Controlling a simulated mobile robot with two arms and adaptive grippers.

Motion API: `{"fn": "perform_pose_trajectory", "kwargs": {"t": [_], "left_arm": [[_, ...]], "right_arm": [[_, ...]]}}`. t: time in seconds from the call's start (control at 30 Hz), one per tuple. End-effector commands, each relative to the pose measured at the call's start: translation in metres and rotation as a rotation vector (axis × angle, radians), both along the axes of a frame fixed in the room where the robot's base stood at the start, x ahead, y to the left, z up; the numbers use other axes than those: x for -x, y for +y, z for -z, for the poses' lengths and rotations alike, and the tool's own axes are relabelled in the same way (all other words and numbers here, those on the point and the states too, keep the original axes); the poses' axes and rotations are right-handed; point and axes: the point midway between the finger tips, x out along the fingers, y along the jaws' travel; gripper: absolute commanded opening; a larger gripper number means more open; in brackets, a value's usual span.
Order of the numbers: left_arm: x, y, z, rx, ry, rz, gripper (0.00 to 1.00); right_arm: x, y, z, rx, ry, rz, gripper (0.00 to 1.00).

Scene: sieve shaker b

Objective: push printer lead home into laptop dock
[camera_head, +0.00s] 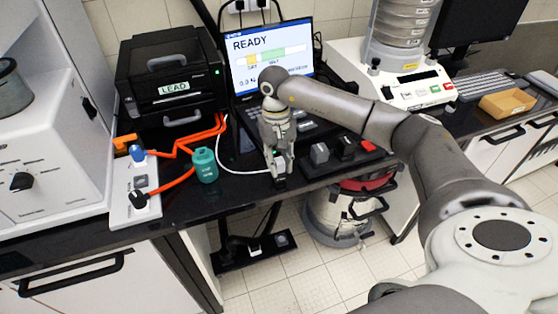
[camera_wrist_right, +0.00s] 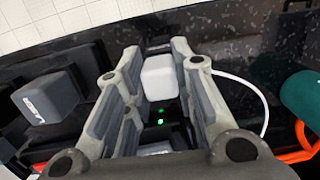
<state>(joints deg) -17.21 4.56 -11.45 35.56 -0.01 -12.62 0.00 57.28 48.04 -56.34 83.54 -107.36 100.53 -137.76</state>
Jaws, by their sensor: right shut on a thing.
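My right gripper (camera_head: 279,172) is low over the front of the black bench, before the laptop (camera_head: 270,55). In the right wrist view its two fingers (camera_wrist_right: 155,95) are shut on a white plug, the printer lead's end (camera_wrist_right: 160,78). The white lead (camera_head: 238,168) loops from beside the printer (camera_head: 172,75) to the gripper; it also shows in the wrist view (camera_wrist_right: 245,85). A dark part with two green lights (camera_wrist_right: 160,118), perhaps the dock, shows between the fingers. The fingers partly hide it, and I cannot tell how far the plug is in. My left gripper is not in view.
The sieve shaker (camera_head: 415,88) stands behind. The bench's front edge is just below the gripper.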

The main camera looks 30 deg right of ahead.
Motion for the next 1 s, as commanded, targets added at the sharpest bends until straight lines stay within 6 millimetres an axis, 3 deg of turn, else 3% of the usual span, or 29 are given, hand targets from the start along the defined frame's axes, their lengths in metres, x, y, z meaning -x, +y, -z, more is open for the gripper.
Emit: {"fn": "perform_pose_trajectory", "kwargs": {"t": [0.03, 0.2, 0.57, 0.77, 1.0], "left_arm": [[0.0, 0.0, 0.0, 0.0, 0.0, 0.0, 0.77], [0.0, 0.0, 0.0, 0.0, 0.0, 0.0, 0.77], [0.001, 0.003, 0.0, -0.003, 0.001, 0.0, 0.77], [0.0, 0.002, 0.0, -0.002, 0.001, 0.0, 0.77], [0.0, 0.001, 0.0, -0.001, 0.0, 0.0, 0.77]], "right_arm": [[-0.001, 0.0, -0.002, -0.001, -0.003, 0.001, 0.28], [-0.001, 0.0, -0.002, -0.001, -0.003, 0.0, 0.49], [-0.001, 0.0, -0.005, -0.001, -0.003, 0.0, 0.49], [-0.005, -0.001, -0.033, 0.0, -0.007, 0.0, 0.49], [-0.012, -0.002, -0.085, 0.0, -0.007, 0.001, 0.49]]}}
